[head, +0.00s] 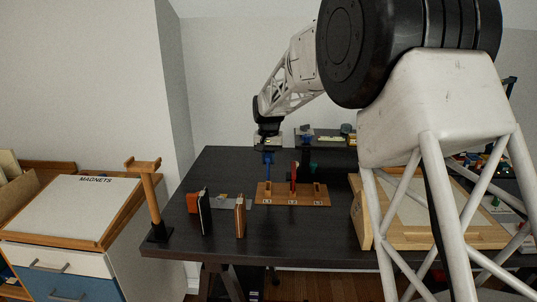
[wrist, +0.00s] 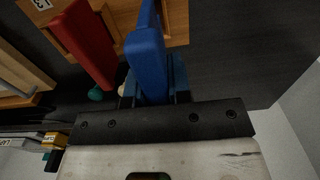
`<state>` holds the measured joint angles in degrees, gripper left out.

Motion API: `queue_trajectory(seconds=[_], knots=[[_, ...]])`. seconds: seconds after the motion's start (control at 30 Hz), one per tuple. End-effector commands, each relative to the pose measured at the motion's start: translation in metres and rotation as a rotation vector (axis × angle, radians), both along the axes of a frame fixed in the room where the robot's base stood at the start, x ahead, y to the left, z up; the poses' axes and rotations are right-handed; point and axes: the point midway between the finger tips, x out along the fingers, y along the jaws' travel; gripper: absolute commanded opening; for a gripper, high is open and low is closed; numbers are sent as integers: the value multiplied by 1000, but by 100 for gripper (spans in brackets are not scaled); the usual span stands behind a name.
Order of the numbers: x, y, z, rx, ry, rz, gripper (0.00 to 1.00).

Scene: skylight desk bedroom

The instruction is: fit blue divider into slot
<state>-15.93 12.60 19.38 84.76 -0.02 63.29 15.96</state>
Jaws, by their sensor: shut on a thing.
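The blue divider (head: 267,176) is upright below my gripper (head: 268,158), which is shut on its top part. The wrist view also shows the blue divider (wrist: 147,62) between the fingers of my gripper (wrist: 152,88). Its lower end is at the left part of the wooden slotted base (head: 290,202); I cannot tell whether it is in a slot or just above or behind it. A red divider (head: 293,178) stands upright in the middle of the base. It shows left of the blue one in the wrist view (wrist: 85,45). White labels mark the base's front.
A dark book-like item (head: 204,212) and a brown one (head: 240,217) stand on the dark desk (head: 275,225) to the left. A wooden post (head: 151,200) rises at the desk's left edge. A wooden-framed board (head: 363,212) lies right of the base.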

Motion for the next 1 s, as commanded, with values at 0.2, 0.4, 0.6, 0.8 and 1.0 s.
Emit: queue_trajectory(seconds=[0.2,0.4,0.6,0.8,1.0], knots=[[0,0,-14,0,0,0,0],[0,0,-22,0,0,0,0],[0,0,-26,0,-1,0,0],[0,0,-26,0,-1,0,0],[0,0,-26,0,-1,0,0]])
